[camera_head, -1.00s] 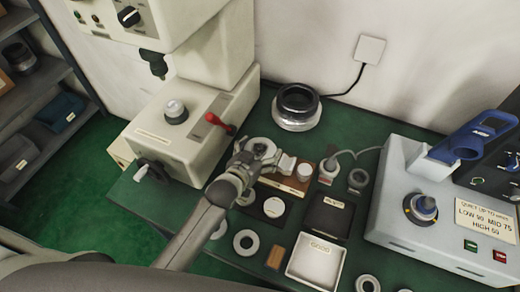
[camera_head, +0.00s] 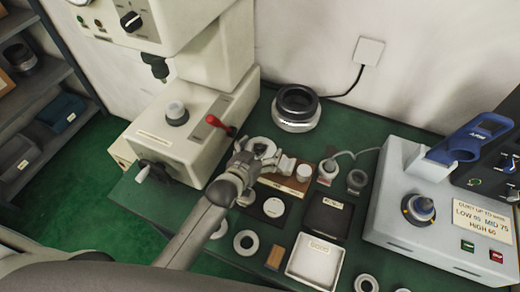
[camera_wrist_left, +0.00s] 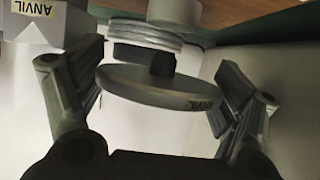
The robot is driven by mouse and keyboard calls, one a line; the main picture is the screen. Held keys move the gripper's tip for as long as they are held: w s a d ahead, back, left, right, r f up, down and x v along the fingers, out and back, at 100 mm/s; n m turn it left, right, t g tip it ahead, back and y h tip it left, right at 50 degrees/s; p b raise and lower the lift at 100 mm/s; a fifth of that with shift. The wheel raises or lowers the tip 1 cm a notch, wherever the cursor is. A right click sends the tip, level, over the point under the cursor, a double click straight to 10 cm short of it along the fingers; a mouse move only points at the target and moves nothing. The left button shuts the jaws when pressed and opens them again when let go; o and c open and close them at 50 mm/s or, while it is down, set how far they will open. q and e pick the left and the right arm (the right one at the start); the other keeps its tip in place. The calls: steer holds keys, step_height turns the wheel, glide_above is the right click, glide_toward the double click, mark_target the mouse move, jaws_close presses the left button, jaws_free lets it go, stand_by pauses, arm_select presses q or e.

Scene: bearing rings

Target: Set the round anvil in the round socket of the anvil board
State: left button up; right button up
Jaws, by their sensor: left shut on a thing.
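The round anvil (camera_wrist_left: 160,88), a grey disc with a stem and an ANVIL label, sits between the two fingers of my left gripper (camera_wrist_left: 158,95) in the left wrist view. In the head view my left gripper (camera_head: 262,150) is shut on it over the left end of the brown anvil board (camera_head: 290,184). The board's wooden edge (camera_wrist_left: 250,10) shows at the top of the wrist view. The round socket is hidden, and I cannot tell whether the anvil touches the board. A pale block anvil (camera_head: 285,165) and a white round piece (camera_head: 304,171) stand on the board. My right gripper is not in view.
The press machine (camera_head: 185,130) with a red lever stands left of the gripper. A dark ring on a silver base (camera_head: 297,108) is behind. A white tray (camera_head: 314,262), a dark tray (camera_head: 329,215) and loose rings lie in front. A grey control box (camera_head: 400,200) stands right.

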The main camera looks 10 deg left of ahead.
arm_select(q)
steer(key=shift+r+p, duration=0.15)
steer(key=shift+p, duration=0.15)
stand_by(0.6)
steer(key=shift+f+b, duration=0.4)
steer(key=shift+f, duration=0.25)
steer(key=shift+r+p, duration=0.25)
steer(key=shift+p, duration=0.1)
steer(key=shift+r+p, duration=0.35)
stand_by(0.4)
steer(key=o, duration=1.3)
